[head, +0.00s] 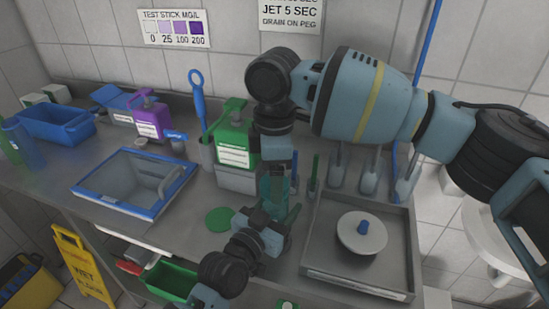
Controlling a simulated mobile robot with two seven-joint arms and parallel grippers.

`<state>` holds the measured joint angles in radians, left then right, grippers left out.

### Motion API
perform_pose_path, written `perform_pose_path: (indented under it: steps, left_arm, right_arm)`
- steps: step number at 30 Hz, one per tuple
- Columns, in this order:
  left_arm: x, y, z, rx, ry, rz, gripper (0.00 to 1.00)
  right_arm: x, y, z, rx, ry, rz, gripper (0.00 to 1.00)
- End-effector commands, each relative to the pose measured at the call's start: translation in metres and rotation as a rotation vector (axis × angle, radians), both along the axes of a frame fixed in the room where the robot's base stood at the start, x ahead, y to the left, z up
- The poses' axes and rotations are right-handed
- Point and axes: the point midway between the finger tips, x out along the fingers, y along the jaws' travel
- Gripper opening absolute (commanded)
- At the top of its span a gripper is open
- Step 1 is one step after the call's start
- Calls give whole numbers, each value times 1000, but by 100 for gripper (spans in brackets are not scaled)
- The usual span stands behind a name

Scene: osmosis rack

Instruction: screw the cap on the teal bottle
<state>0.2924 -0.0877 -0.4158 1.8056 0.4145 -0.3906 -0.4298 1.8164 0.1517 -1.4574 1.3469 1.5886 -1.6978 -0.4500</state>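The teal bottle (272,188) stands upright near the front middle of the counter, left of the grey tray. My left gripper (264,216) comes in from below and is around the bottle's lower part, apparently shut on it. My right gripper (275,163) points down directly over the bottle's top, touching or nearly touching it. It hides the bottle's mouth. I cannot make out the cap or whether the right fingers hold it.
A grey tray (313,262) with a white disc and blue knob (362,230) lies at right. A green jug (234,140) and purple jug (150,120) stand behind. A blue-rimmed basin (92,192) and flat green disc (220,220) are left. Thin upright bottles line the tray's back.

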Motion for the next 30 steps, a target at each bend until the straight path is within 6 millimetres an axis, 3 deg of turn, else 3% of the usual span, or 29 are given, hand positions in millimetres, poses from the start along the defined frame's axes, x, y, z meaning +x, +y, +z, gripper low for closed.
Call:
perform_pose_path:
  steps: [12, 23, 30]
  left_arm:
    - [0, 0, 0, 1, 1, 0, 0]
    - [0, 0, 0, 1, 1, 0, 0]
    - [0, 0, 0, 1, 0, 0, 0]
  right_arm:
    - [0, 0, -7, 0, -1, 0, 74]
    - [0, 0, -7, 0, -1, 0, 28]
    - [0, 0, -7, 0, -2, -2, 27]
